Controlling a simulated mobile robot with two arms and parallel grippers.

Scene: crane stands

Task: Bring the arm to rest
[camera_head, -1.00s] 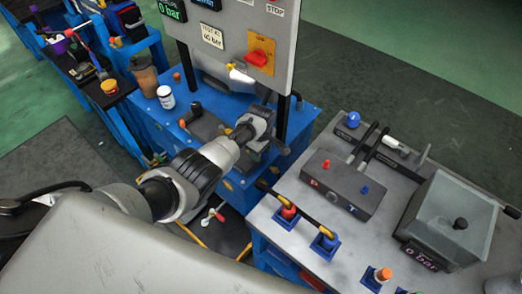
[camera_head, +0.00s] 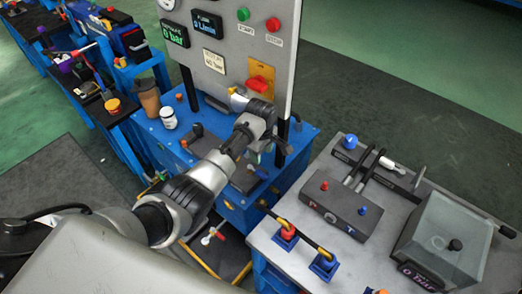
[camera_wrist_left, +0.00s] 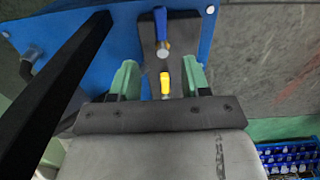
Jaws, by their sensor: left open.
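My left arm comes in from the left of the head view, and its gripper (camera_head: 268,147) hangs in front of the grey control panel (camera_head: 228,60), over the blue bench (camera_head: 228,190). In the left wrist view the two green fingers (camera_wrist_left: 163,82) stand apart with a gap between them. A small yellow-tipped part (camera_wrist_left: 166,84) and a blue knob (camera_wrist_left: 161,30) on a dark block show in and beyond that gap. I see no object gripped. My right gripper is not in view.
The panel carries a red knob (camera_head: 258,84) on an orange plate, close to the wrist. A white jar (camera_head: 168,117) and a brown cup (camera_head: 148,98) stand left. A grey-topped bench (camera_head: 290,240) with a valve block (camera_head: 341,208) and clear box (camera_head: 444,235) is right.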

